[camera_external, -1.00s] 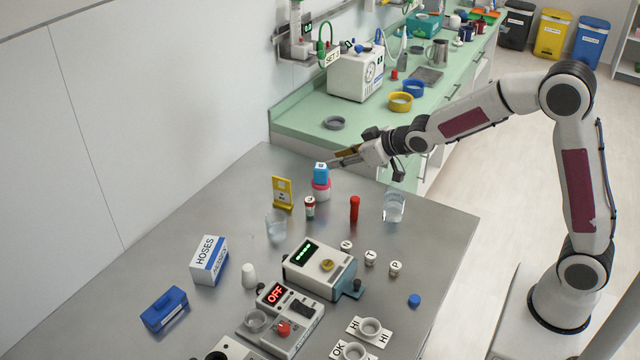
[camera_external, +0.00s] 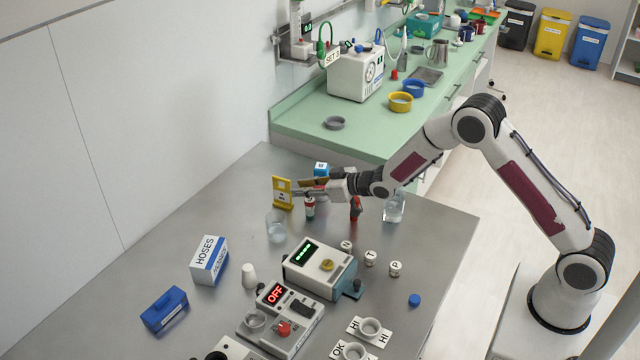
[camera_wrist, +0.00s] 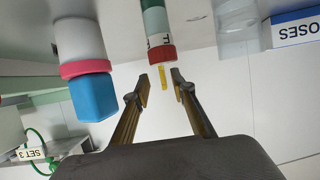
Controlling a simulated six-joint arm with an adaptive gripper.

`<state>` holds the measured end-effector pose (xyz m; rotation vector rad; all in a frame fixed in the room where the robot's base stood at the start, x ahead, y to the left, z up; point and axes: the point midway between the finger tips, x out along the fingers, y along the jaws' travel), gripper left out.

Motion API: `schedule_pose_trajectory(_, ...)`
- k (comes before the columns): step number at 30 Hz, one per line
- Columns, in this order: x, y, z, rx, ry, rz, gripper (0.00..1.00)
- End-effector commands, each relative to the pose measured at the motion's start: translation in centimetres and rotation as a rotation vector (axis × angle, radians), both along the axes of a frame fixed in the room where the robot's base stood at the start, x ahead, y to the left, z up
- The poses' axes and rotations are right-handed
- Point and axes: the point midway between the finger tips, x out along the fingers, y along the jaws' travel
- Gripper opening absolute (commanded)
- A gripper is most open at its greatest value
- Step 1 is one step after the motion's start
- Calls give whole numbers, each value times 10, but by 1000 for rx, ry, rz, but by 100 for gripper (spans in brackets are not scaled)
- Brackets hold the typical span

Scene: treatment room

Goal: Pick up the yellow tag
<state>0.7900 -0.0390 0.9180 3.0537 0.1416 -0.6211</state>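The yellow tag (camera_external: 283,192) stands upright on the metal table near its far left edge, with a small white label on it. In the wrist view, a thin yellow strip (camera_wrist: 164,78), seen nearly edge-on, appears to be this tag. My gripper (camera_external: 302,189) reaches in level from the right, with its tips close to the tag. In the wrist view, my gripper (camera_wrist: 163,89) is open and empty. The strip lies between its two fingertips in the picture; I cannot tell whether it is between them in depth.
A red-capped bottle (camera_wrist: 158,40) is close by, below my gripper. A jar with a blue block (camera_external: 321,168) stands just behind my gripper. A red tube (camera_external: 356,214) is under my wrist. Glass beakers (camera_external: 275,231) (camera_external: 393,208) stand on either side.

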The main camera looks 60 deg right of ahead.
Motion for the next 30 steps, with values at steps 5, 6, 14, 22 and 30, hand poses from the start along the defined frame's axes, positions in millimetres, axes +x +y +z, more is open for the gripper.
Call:
schedule_pose_trajectory(5, 3, 0, -7, 5, -9, 5, 25)
schedule_pose_trajectory(6, 3, 0, -7, 5, -10, 5, 25)
schedule_pose_trajectory(14, 3, 0, -7, 5, -9, 5, 25)
schedule_pose_trajectory(22, 12, 2, -11, 5, -9, 5, 25)
schedule_pose_trajectory(30, 25, 3, -16, 4, -9, 5, 25)
